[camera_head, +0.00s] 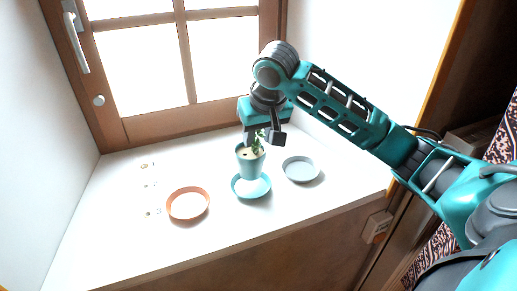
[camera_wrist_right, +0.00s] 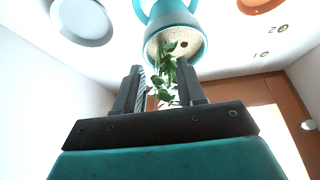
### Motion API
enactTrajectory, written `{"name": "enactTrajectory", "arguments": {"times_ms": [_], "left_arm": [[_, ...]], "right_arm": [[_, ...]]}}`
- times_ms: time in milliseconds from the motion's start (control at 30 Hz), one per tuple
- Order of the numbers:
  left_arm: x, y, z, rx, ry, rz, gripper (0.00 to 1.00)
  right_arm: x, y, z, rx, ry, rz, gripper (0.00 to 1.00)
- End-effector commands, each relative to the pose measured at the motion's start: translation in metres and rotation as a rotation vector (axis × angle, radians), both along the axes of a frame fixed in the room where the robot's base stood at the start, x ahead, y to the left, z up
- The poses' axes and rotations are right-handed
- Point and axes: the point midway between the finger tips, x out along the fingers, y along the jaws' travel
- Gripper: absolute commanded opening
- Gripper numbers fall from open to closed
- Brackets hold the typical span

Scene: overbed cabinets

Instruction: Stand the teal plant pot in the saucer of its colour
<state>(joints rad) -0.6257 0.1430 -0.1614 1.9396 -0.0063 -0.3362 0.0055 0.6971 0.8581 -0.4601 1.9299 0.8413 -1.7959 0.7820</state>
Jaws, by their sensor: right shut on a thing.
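The teal plant pot (camera_head: 250,166), with a green plant in it, is at the teal saucer (camera_head: 260,191) on the white sill. Its base overlaps the saucer in the head view; I cannot tell whether it touches or hangs just above. My right gripper (camera_head: 263,137) is above the pot, its jaws shut on the plant. In the right wrist view the fingers (camera_wrist_right: 160,70) stand on both sides of the leaves, below the pot's rim (camera_wrist_right: 197,56) in the picture. My left gripper is not in view.
A terracotta saucer (camera_head: 188,204) lies left of the teal one, and a grey saucer (camera_head: 301,169) lies close on its right. Small marks (camera_head: 150,184) are on the sill at the left. A wooden window (camera_head: 186,60) stands behind. The sill's front left is clear.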

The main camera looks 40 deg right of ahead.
Motion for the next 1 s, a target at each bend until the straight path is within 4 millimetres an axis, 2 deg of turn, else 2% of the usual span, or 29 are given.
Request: {"name": "enactTrajectory", "arguments": {"times_ms": [267, 667, 700, 933, 1000], "left_arm": [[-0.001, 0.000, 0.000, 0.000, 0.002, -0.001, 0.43], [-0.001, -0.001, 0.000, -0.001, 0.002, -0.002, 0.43], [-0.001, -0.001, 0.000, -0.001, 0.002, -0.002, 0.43], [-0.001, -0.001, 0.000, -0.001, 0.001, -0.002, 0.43], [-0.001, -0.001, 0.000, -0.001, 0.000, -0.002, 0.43]], "right_arm": [[-0.001, 0.000, -0.038, 0.000, 0.002, -0.001, 0.00], [0.000, 0.000, -0.043, 0.000, -0.001, -0.001, 0.00], [0.000, 0.000, -0.044, -0.001, 0.001, 0.000, 0.41], [0.000, 0.000, -0.044, 0.000, 0.001, 0.000, 0.63], [0.000, 0.000, -0.044, 0.000, 0.001, 0.000, 0.65]]}}
